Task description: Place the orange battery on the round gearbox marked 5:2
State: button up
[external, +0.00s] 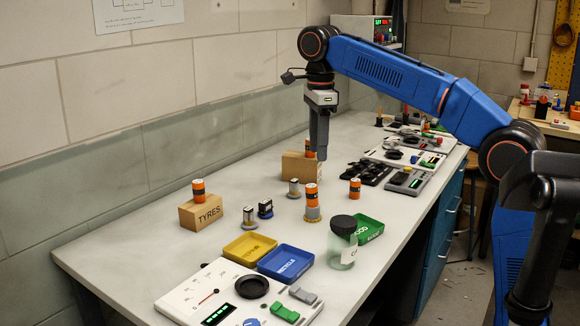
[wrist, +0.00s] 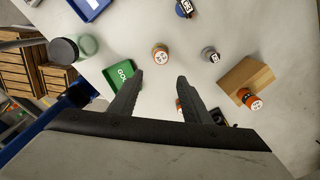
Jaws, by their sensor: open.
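Several orange batteries show in the external view. One battery (external: 311,192) stands upright on a round grey base (external: 312,215), and it also shows in the wrist view (wrist: 160,52). Another battery (external: 355,188) stands on the bench to its right. One battery (external: 198,190) is on the TYRES box and another (external: 307,146) is at the rear cardboard box. Small round gearbox-like units stand left of centre, one grey (external: 293,189) and one (external: 249,218) nearer. No 5:2 marking is readable. My gripper (wrist: 161,80) is open and empty above the bench, near the rear box.
The TYRES box (external: 201,213) stands at the left. A rear cardboard box (external: 292,168), yellow tray (external: 249,246), blue tray (external: 285,263), green tray (external: 368,230) and clear jar (external: 341,250) surround the middle. Control panels lie in front and behind. Bare bench shows between.

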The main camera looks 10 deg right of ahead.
jog(key=s+d+f+n+t, duration=0.1)
jog(key=s+d+f+n, duration=0.25)
jog(key=d, duration=0.55)
jog(key=s+d+f+n+t, duration=0.1)
jog(key=s+d+f+n, duration=0.2)
jog(key=d, duration=0.6)
jog(key=s+d+f+n, duration=0.2)
jog(key=d+f+n, duration=0.15)
jog(key=d, duration=0.45)
jog(key=s+d+f+n+t, duration=0.1)
jog(key=s+d+f+n, duration=0.1)
jog(key=s+d+f, duration=0.2)
jog(key=s+d+f+n+t, duration=0.1)
jog(key=s+d+f+n, duration=0.2)
jog(key=s+f, duration=0.3)
jog(key=s+d+f+n, duration=0.2)
jog(key=s+d+f, duration=0.3)
jog(key=f, duration=0.6)
jog(key=shift+s+d+f+n+t, duration=0.2)
jog(key=shift+d+n+t, duration=0.15)
jog(key=shift+d, duration=0.25)
